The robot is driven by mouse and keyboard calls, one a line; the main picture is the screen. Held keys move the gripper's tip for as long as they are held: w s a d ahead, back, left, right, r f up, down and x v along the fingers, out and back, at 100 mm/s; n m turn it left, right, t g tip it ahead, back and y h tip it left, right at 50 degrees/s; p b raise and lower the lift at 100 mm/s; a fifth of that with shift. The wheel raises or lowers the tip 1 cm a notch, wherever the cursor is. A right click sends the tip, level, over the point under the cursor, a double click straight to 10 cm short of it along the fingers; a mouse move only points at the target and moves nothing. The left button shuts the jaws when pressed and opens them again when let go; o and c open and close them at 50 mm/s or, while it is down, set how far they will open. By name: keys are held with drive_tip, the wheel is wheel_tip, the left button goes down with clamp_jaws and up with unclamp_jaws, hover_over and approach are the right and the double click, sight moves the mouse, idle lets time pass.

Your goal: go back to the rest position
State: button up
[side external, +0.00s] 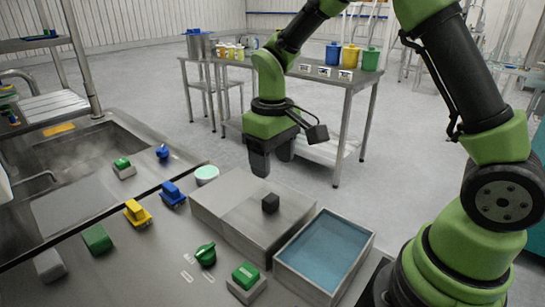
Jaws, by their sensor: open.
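My gripper (272,160) hangs in the air above the back of the grey metal block (227,204), pointing down. Its two dark fingers are apart and nothing shows between them.
A sink is at left. A table (345,83) with containers stands behind.

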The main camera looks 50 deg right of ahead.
drive_tip(key=s+a+r+m+t+y, duration=0.2)
drive_tip(key=s+r+m+t, duration=0.2)
drive_tip(key=s+r, duration=1)
drive_tip(key=shift+s+r+t, duration=0.35)
drive_tip(key=shift+s+t, duration=1.25)
drive_tip(key=shift+a, duration=0.1)
